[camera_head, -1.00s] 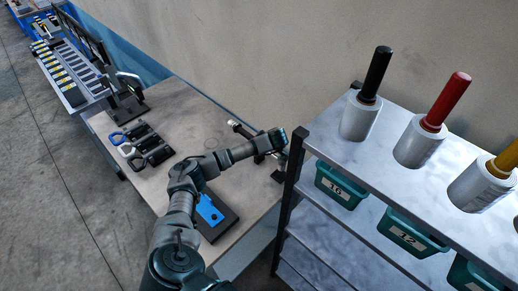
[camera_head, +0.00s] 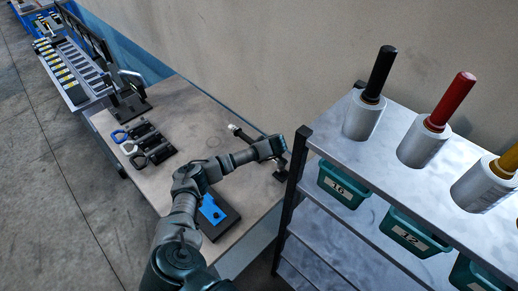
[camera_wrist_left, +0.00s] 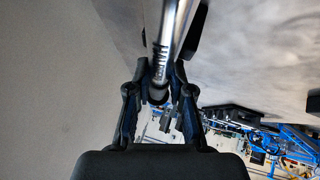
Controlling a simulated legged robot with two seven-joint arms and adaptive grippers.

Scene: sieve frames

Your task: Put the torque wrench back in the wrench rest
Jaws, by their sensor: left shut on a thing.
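The torque wrench has a bright metal shaft (camera_wrist_left: 175,25) in the left wrist view, running up and away between the fingers. In the head view, its pale metal end (camera_head: 234,129) shows beyond my arm, near the table's back edge. My left gripper (camera_head: 281,146) is shut on the wrench; its fingers (camera_wrist_left: 160,75) close around the shaft in the wrist view. A small black stand (camera_head: 280,172), which may be part of the wrench rest, is on the table just below the gripper. I cannot tell whether the wrench touches it. My right gripper is not in view.
A black block with a blue top (camera_head: 218,215) lies below my forearm. Several dark tools (camera_head: 150,148) lie on the left of the table (camera_head: 190,105). The wall is behind.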

